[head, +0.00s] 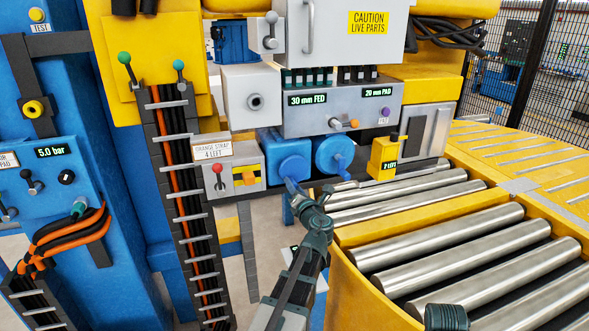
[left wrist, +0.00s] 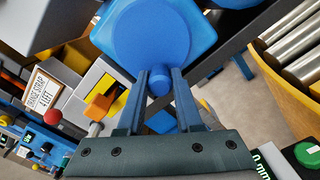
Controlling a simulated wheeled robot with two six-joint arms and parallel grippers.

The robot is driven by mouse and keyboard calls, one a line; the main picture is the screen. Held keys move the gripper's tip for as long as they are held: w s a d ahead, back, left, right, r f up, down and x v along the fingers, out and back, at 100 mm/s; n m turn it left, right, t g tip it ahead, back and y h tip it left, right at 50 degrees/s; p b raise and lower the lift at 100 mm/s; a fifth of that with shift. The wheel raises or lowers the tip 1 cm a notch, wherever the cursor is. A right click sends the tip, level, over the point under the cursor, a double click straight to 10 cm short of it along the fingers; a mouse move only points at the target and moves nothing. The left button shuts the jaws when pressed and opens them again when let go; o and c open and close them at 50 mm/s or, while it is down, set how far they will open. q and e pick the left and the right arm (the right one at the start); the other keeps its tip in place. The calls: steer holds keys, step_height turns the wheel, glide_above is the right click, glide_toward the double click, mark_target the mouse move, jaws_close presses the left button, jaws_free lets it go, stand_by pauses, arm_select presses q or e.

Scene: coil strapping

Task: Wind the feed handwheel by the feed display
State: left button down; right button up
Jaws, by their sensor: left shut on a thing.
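The feed display (head: 307,99) reads "30 mm FED" on a grey panel. Below it is the blue feed handwheel (head: 287,152), the left one of two blue wheels. It fills the upper middle of the left wrist view (left wrist: 152,35). My left gripper (head: 292,184) reaches up from below to the wheel's lower edge. In the left wrist view its two blue fingers stand on either side of the wheel's round blue crank knob (left wrist: 159,82), shut on it. The fingers partly hide the knob in the head view.
A second blue handwheel (head: 334,153) sits close on the right, below the "20 mm PAD" display (head: 378,92). A box with a red-knobbed lever (head: 217,169) is on the left. A yellow box (head: 384,158) and the roller conveyor (head: 450,235) lie to the right.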

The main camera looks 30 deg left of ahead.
arm_select(q)
steer(key=m, duration=0.2)
steer(key=shift+s+a+r+m+p, duration=0.3)
steer(key=shift+s+r+p, duration=0.05)
steer(key=shift+r, duration=0.05)
steer(key=shift+s+a+r+m, duration=0.15)
steer(key=shift+m, duration=0.95)
steer(key=c, duration=0.5)
jaws_free()
